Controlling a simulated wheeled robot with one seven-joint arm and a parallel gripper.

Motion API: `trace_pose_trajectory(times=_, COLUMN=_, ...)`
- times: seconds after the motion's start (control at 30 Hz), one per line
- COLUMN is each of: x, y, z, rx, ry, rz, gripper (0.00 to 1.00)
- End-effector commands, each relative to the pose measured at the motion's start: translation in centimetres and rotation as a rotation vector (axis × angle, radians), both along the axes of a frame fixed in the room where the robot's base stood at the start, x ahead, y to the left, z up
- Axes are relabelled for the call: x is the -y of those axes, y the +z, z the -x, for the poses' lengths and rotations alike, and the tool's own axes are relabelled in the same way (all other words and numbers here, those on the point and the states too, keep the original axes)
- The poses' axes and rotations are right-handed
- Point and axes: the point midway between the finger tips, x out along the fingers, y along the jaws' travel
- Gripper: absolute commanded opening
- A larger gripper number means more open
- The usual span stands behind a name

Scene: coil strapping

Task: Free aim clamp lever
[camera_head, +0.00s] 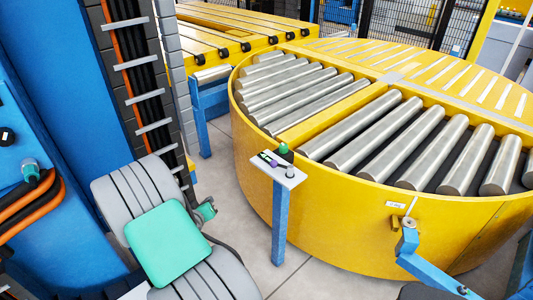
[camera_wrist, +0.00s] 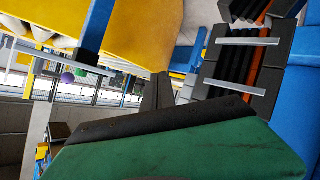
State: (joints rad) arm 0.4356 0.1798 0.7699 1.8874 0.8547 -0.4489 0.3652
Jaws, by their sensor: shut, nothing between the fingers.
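No part can be named the aim clamp lever with certainty. A purple knob (camera_wrist: 67,78) also shows at the left of the wrist view. My gripper (camera_wrist: 158,76) is shut and empty, its dark fingers together, apart from these parts.
The yellow turntable (camera_head: 300,200) with steel rollers fills the right of the head view. A yellow conveyor (camera_head: 215,38) stands behind it. A blue cabinet (camera_head: 45,50) and black cables are at the left. Bare floor (camera_head: 225,185) lies between cabinet and turntable.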

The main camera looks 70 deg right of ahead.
Motion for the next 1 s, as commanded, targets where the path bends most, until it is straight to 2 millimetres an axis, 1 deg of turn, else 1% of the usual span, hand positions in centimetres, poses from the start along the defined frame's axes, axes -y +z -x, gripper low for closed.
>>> trace_pose_trajectory(times=0.03, x=1.3, y=0.3, z=2.0, rx=0.01, ry=-0.094, rz=0.037, gripper=0.0)
trace_pose_trajectory(times=0.07, x=2.2, y=1.5, z=3.1, rx=0.034, ry=-0.159, rz=0.067, gripper=0.0)
trace_pose_trajectory(times=0.1, x=3.2, y=3.3, z=4.7, rx=0.081, ry=-0.249, rz=0.114, gripper=0.0)
trace_pose_trajectory(times=0.13, x=3.8, y=4.7, z=5.9, rx=0.125, ry=-0.319, rz=0.148, gripper=0.0)
trace_pose_trajectory(times=0.2, x=4.4, y=7.3, z=8.5, rx=0.237, ry=-0.462, rz=0.213, gripper=0.0)
trace_pose_trajectory(times=0.23, x=4.4, y=8.0, z=9.5, rx=0.284, ry=-0.512, rz=0.235, gripper=0.0)
trace_pose_trajectory(times=0.3, x=4.3, y=8.7, z=11.0, rx=0.39, ry=-0.601, rz=0.256, gripper=0.0)
trace_pose_trajectory(times=0.4, x=4.1, y=8.4, z=11.6, rx=0.51, ry=-0.662, rz=0.243, gripper=0.0)
trace_pose_trajectory(times=0.47, x=4.2, y=8.5, z=11.6, rx=0.544, ry=-0.671, rz=0.242, gripper=0.0)
trace_pose_trajectory(times=0.57, x=5.0, y=8.4, z=11.8, rx=0.552, ry=-0.674, rz=0.242, gripper=0.0)
trace_pose_trajectory(times=0.67, x=6.5, y=8.1, z=12.2, rx=0.55, ry=-0.676, rz=0.241, gripper=0.0)
trace_pose_trajectory(times=1.0, x=13.7, y=6.8, z=13.9, rx=0.549, ry=-0.674, rz=0.24, gripper=0.0)
